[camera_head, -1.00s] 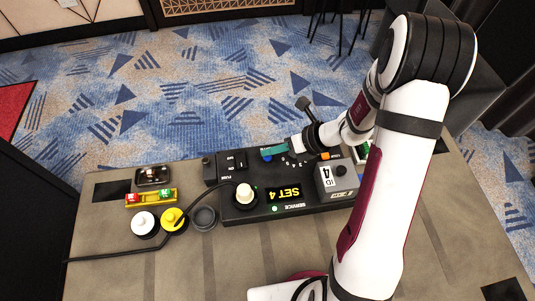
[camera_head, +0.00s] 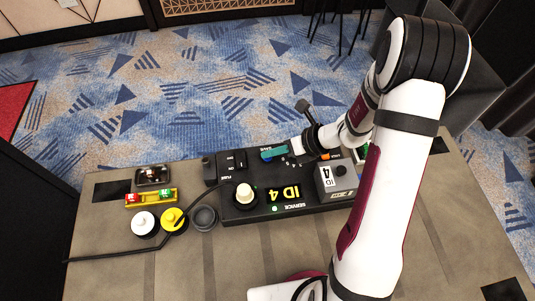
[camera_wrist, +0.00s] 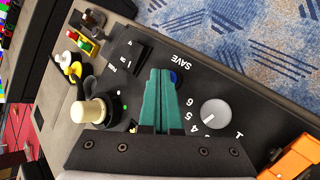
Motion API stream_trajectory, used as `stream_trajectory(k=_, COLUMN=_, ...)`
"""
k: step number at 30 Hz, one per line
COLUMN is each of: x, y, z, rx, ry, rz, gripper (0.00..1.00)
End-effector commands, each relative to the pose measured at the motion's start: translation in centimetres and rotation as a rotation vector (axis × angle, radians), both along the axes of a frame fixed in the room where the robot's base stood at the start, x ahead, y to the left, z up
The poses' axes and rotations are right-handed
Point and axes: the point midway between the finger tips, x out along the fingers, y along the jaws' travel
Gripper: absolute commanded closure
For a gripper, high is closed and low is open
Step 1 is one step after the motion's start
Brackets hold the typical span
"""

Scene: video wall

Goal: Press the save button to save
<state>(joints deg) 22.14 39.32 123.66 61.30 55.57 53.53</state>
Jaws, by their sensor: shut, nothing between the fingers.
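The black control box (camera_head: 240,202) stands on the table. My gripper (camera_head: 267,154) has teal fingers, shut and empty, over the box's far edge by the SAVE label. In the wrist view the fingertips (camera_wrist: 162,73) point towards the SAVE label. The blue save button (camera_wrist: 174,77) shows beside and partly behind them. I cannot tell whether the fingers touch it.
A numbered dial (camera_wrist: 215,113) and a cream knob (camera_wrist: 92,111) are near the fingers. White (camera_head: 144,222) and yellow (camera_head: 173,218) buttons stand at left. The near table is clear.

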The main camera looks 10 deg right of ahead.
Motion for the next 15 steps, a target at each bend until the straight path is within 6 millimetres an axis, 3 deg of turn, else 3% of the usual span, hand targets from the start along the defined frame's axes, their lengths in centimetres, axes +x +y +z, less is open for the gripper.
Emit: stream_trajectory(k=15, x=0.03, y=-0.01, z=0.33, rx=0.000, ry=-0.001, rz=-0.001, gripper=1.00)
